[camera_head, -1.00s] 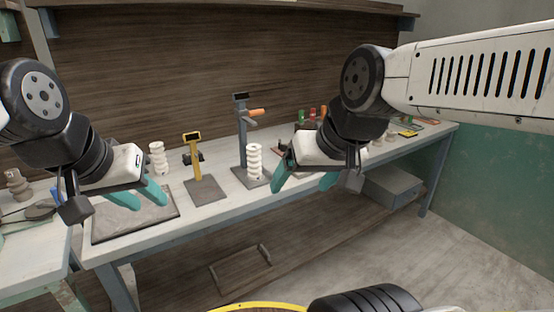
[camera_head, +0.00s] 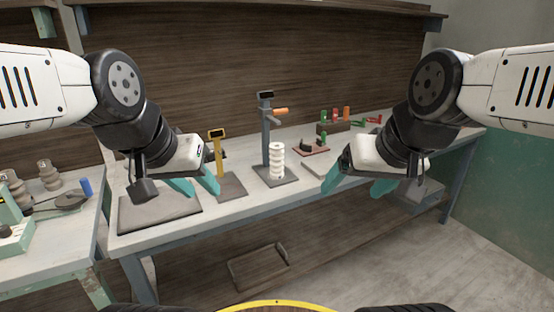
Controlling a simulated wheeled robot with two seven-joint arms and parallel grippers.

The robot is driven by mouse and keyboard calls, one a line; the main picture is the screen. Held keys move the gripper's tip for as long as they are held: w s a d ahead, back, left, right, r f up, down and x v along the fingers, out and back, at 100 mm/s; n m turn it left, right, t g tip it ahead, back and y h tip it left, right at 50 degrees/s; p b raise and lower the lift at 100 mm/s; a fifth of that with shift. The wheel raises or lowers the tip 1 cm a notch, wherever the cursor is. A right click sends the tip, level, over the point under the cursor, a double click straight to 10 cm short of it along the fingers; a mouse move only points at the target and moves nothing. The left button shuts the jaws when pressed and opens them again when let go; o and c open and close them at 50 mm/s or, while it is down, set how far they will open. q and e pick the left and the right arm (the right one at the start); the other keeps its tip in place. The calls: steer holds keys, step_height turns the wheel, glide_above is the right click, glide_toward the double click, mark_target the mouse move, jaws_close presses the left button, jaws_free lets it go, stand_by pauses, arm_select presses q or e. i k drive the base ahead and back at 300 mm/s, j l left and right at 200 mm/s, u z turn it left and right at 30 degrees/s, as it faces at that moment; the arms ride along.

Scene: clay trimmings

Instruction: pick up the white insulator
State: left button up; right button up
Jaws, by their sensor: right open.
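A white ribbed insulator (camera_head: 277,160) stands upright on the base plate of a grey stand (camera_head: 267,130) near the middle of the bench. My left gripper (camera_head: 204,194) is to the left of it, in front of a yellow stand (camera_head: 220,158), with its teal fingers apart and nothing between them. My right gripper (camera_head: 351,194) is to the right of the insulator, its fingers spread wide and empty. Neither gripper touches the insulator. The bench surface behind each gripper is partly hidden.
A dark mat (camera_head: 150,213) lies on the bench (camera_head: 230,212) at the left. A rack with red, green and orange items (camera_head: 335,118) and a reddish tray (camera_head: 312,148) stand farther right. A side table at far left holds beige insulators (camera_head: 46,172) and a blue item (camera_head: 86,187).

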mark_target(276, 150)
steer(key=l, duration=0.6)
steer(key=i+l, duration=0.15)
steer(key=l, duration=0.2)
steer(key=i+l+z, duration=0.1)
steer(key=l, duration=0.3)
steer(key=i+l, duration=0.15)
steer(key=l, duration=0.2)
steer(key=i+l, duration=0.15)
